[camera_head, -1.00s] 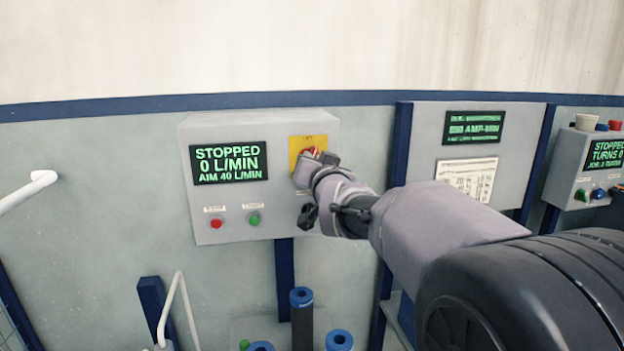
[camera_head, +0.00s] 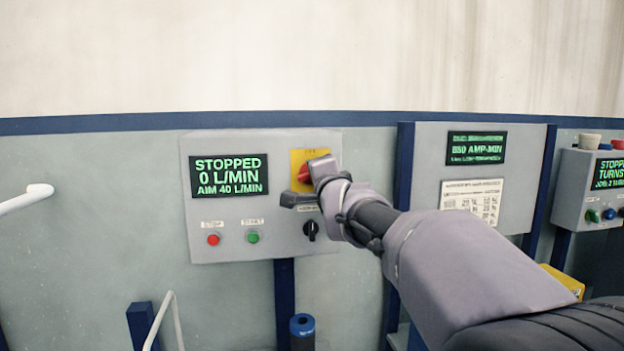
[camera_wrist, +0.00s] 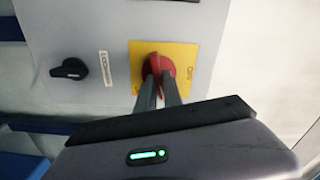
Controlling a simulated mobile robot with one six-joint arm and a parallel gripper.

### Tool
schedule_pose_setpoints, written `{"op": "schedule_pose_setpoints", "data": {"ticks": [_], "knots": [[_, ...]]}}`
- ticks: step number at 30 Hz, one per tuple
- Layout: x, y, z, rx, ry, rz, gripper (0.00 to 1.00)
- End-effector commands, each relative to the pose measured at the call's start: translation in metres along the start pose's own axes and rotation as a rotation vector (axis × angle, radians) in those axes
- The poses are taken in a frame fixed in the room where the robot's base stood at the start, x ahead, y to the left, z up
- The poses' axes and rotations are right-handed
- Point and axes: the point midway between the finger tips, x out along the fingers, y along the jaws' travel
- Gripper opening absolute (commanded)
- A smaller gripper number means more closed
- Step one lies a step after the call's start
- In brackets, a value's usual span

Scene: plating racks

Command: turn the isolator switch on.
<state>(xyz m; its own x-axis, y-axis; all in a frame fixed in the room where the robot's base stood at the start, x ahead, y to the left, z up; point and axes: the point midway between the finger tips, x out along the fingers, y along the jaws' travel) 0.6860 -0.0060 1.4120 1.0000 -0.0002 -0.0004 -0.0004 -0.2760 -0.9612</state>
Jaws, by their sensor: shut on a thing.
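The isolator switch is a red knob (camera_head: 304,174) on a yellow plate (camera_head: 297,156), at the upper right of a grey control box (camera_head: 227,233). My gripper (camera_head: 309,183) reaches it from the right. In the wrist view the red knob (camera_wrist: 157,66) on its yellow plate (camera_wrist: 185,56) sits between the two fingers of my gripper (camera_wrist: 159,84), which are shut on it. The fingers and wrist hide part of the knob in the head view.
The box also carries a display (camera_head: 228,175) reading "STOPPED 0 L/MIN AIM 40 L/MIN", a red button (camera_head: 213,239), a green button (camera_head: 252,236) and a black knob (camera_head: 311,229) just below my gripper. Another panel (camera_head: 431,149) with a paper chart stands to the right.

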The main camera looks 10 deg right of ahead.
Motion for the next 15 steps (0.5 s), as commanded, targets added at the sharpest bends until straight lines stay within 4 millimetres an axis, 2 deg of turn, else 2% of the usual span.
{"op": "schedule_pose_setpoints", "data": {"ticks": [6, 15], "knots": [[0.0, 0.0011, 0.0, 0.144, 0.0, 0.0, 0.0], [0.0001, 0.0018, 0.0002, 0.263, 0.0, 0.0, 0.0]]}}
